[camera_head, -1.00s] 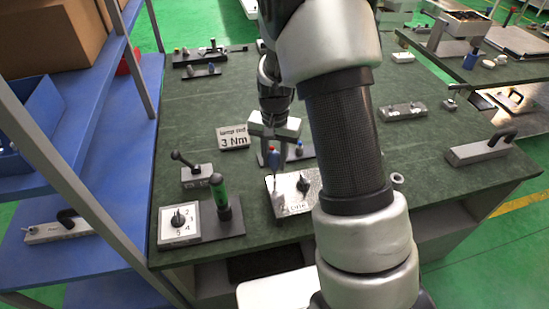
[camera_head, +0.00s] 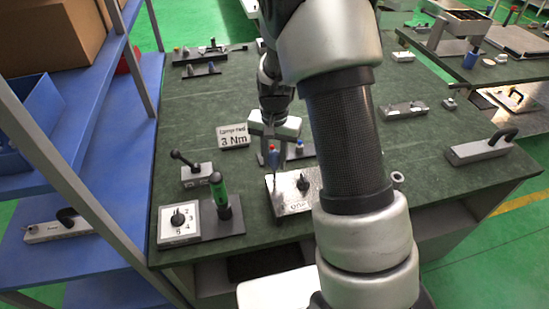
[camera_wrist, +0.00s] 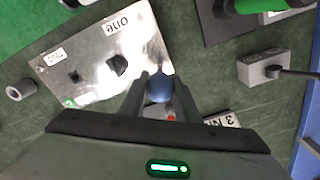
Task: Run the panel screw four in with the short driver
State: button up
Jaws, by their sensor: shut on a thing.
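My gripper (camera_head: 273,152) is shut on a short driver with a blue handle (camera_wrist: 160,88). In the head view its thin shaft points down at the left part of a shiny metal panel (camera_head: 293,205). I cannot tell whether the tip touches the panel. In the wrist view the panel (camera_wrist: 96,40) carries labels, one reading "one", a black knob-like part (camera_wrist: 117,66) and a small dark spot (camera_wrist: 74,76). Panel screw four cannot be made out. The fingers hide part of the driver.
A green-handled tool (camera_head: 220,192) stands left of the panel beside a numbered dial block (camera_head: 180,222). A "3 Nm" sign (camera_head: 234,136) stands behind. A small rack (camera_head: 300,153) is close behind my gripper. A blue shelf (camera_head: 100,130) borders the left.

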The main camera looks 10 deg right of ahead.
jog(key=shift+f, duration=0.4)
jog(key=shift+r, duration=0.1)
jog(key=shift+m, duration=0.8)
jog(key=shift+m+p, duration=0.3)
jog(key=shift+m, duration=0.9)
